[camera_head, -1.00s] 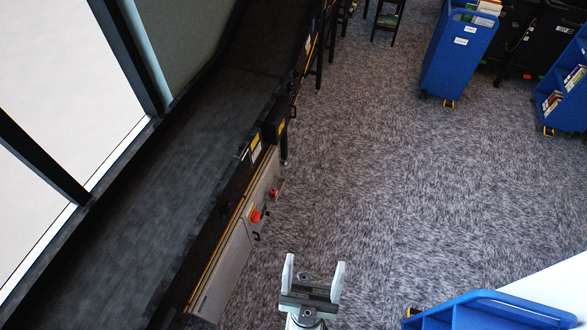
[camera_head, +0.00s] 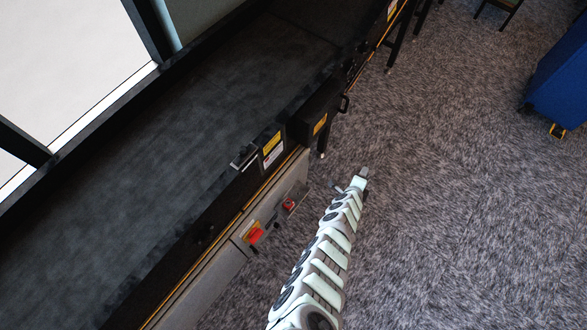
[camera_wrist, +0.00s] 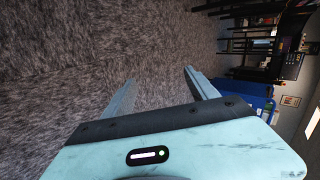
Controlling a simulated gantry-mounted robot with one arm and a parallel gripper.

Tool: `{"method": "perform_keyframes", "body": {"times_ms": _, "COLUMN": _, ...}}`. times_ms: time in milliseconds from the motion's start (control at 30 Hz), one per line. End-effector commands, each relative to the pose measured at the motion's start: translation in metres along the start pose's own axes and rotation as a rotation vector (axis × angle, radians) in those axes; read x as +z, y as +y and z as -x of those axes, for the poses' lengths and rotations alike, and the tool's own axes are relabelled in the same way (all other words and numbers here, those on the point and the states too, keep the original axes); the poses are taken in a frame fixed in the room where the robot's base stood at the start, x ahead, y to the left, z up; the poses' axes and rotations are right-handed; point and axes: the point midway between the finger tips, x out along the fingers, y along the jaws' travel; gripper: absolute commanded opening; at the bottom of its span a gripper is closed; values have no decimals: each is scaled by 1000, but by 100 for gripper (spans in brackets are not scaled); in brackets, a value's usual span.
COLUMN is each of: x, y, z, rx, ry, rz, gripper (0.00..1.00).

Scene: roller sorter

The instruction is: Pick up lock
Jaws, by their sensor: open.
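A small red item (camera_head: 289,205), which looks like the lock, is on the lower side of the conveyor; it is too small to make out clearly. A larger red knob (camera_head: 255,235) on a yellow plate is just below and left of it. My gripper (camera_head: 360,180) is at the end of my outstretched arm, over the carpet, up and right of the red item and apart from it. In the wrist view my gripper (camera_wrist: 160,92) has its two fingers spread with nothing between them. The lock does not show in the wrist view.
The dark conveyor (camera_head: 190,120) runs diagonally along the left, with a handle (camera_head: 243,158) and a black box (camera_head: 318,118) jutting from its edge. A blue cart (camera_head: 562,85) stands at the right. Carpet (camera_head: 450,200) between them is free.

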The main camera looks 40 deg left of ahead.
Motion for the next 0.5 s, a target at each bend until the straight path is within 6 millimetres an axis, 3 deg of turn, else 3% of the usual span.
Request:
{"method": "perform_keyframes", "body": {"times_ms": 33, "x": 33, "y": 46, "z": -28, "rx": 106, "ry": -98, "rz": -68, "gripper": 68}}
{"method": "perform_keyframes", "body": {"times_ms": 67, "x": 53, "y": 65, "z": -32, "rx": 172, "ry": -153, "rz": -111, "gripper": 68}}
{"method": "perform_keyframes", "body": {"times_ms": 100, "x": 78, "y": 88, "z": -33, "rx": 259, "ry": -221, "rz": -164, "gripper": 68}}
{"method": "perform_keyframes", "body": {"times_ms": 200, "x": 126, "y": 136, "z": -20, "rx": 463, "ry": -351, "rz": -270, "gripper": 68}}
{"method": "perform_keyframes", "body": {"times_ms": 300, "x": 159, "y": 168, "z": 2, "rx": 630, "ry": -436, "rz": -344, "gripper": 68}}
{"method": "perform_keyframes", "body": {"times_ms": 500, "x": 185, "y": 195, "z": 30, "rx": 790, "ry": -496, "rz": -412, "gripper": 68}}
